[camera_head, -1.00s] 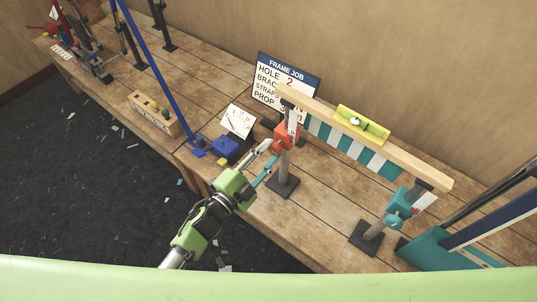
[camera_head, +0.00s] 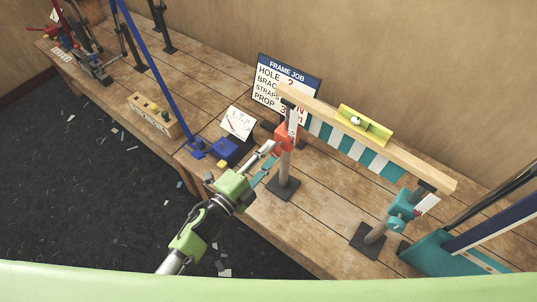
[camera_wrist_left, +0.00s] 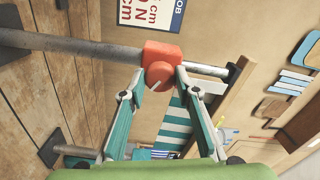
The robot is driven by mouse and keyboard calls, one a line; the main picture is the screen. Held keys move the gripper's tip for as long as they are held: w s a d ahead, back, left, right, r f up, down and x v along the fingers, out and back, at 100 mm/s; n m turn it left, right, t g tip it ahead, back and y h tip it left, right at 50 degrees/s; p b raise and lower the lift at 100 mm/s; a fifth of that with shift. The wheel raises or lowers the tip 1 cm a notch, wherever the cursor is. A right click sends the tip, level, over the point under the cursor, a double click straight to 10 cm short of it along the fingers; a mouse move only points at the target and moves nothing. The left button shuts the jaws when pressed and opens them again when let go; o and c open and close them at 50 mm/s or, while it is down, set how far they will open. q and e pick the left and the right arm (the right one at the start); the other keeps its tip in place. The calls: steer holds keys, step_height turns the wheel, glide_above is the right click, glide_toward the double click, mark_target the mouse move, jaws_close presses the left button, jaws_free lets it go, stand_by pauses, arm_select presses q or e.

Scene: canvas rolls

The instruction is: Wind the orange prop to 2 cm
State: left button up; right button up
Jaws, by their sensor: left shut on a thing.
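The orange prop has an orange collar (camera_head: 284,139) on a grey post standing on a dark foot plate, and a white scale strip above it. In the left wrist view its round orange knob (camera_wrist_left: 159,75) with a white pointer line sits between the fingertips. My left gripper (camera_head: 270,153) is shut on this knob; both fingers touch its sides in the left wrist view (camera_wrist_left: 160,72). The prop's top meets the left end of a wooden beam (camera_head: 410,160). A teal prop (camera_head: 402,207) stands under the right end. The scale reading is too small to tell. My right gripper is not in view.
A yellow-green level (camera_head: 364,126) sits on the beam, with a striped teal and white strip (camera_head: 345,143) below. A "FRAME JOB" sign (camera_head: 286,84) stands behind, partly hidden. Bench boards (camera_head: 315,215) between the props are clear.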

arm_select(q)
steer(key=o, duration=1.1)
steer(key=v, duration=1.2)
steer(key=s+a+f+n+g+y, duration=0.2)
steer(key=a+f+n+y, duration=0.15)
steer(key=f, duration=0.65)
steer(key=s+a+f+n+g+y, duration=0.1)
steer(key=s+a+f+n+y, duration=0.2)
steer(key=f, duration=0.7)
steer(key=s+a+f+n+g+y, duration=0.2)
steer(key=a+f+n, duration=0.3)
steer(key=f, duration=0.5)
steer(key=s+a+f+n+g, duration=0.1)
steer(key=s+f+n+g, duration=0.1)
steer(key=s+f, duration=0.3)
steer(key=s+a+f+n+g+y, duration=0.1)
steer(key=s+f+n+g, duration=0.2)
steer(key=s, duration=1)
steer(key=s+a+f+n+g+y, duration=0.1)
steer(key=s+f+n+g, duration=0.2)
steer(key=s+f, duration=0.6)
steer(key=shift+s+a+f+g, duration=0.2)
steer(key=shift+a+g, duration=0.1)
steer(key=shift+a, duration=0.1)
